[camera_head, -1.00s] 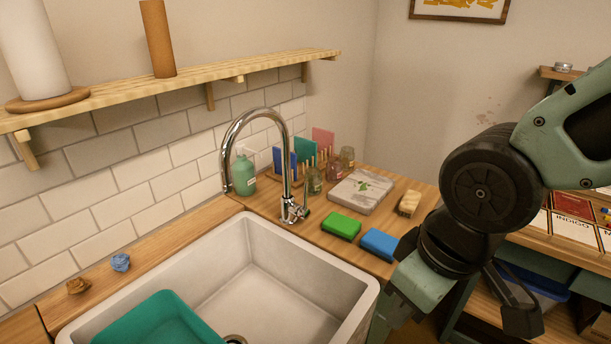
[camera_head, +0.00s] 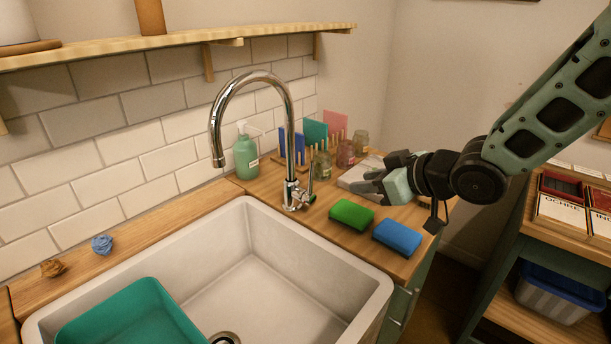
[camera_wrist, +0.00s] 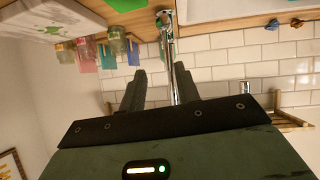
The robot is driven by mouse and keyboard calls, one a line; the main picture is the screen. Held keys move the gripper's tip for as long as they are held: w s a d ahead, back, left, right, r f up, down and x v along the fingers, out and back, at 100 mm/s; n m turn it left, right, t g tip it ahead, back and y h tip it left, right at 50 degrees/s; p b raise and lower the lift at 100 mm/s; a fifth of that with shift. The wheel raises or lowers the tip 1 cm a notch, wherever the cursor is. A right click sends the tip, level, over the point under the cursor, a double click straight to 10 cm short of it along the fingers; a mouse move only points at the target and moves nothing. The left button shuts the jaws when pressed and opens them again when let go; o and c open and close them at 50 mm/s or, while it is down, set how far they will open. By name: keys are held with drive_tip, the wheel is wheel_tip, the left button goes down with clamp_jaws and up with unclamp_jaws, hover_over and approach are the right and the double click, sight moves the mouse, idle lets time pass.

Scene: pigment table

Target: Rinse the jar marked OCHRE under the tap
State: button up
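Several small glass jars stand on the counter behind the tap: a greenish jar (camera_head: 323,164), a reddish jar (camera_head: 345,154) and another greenish one (camera_head: 361,141). I cannot read a jar label, so I cannot tell which is OCHRE. The greenish jar (camera_wrist: 117,42) also shows upside down in the wrist view. The chrome tap (camera_head: 291,125) arches over the sink (camera_head: 236,270); no water shows. My gripper (camera_head: 368,186) is above the counter, right of the tap and in front of the jars. Its fingers (camera_wrist: 159,90) are apart with nothing held between them.
A green sponge (camera_head: 351,214) and a blue sponge (camera_head: 397,237) lie near my gripper. A soap bottle (camera_head: 246,155) stands behind the tap. A teal tub (camera_head: 135,320) sits in the sink. A shelf (camera_head: 180,43) overhangs the counter.

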wheel_tip(320, 180, down, 3)
drive_tip(key=w+d+n+y+b, duration=0.1)
drive_tip(key=w+y+b, duration=0.1)
drive_tip(key=w+y, duration=0.15)
drive_tip(key=n+y+p, duration=0.1)
drive_tip(key=n+y, duration=0.1)
drive_tip(key=y, duration=0.2)
hover_over(305, 192)
drive_tip(key=shift+r, duration=0.25)
drive_tip(key=shift+c, duration=0.3)
clamp_jaws()
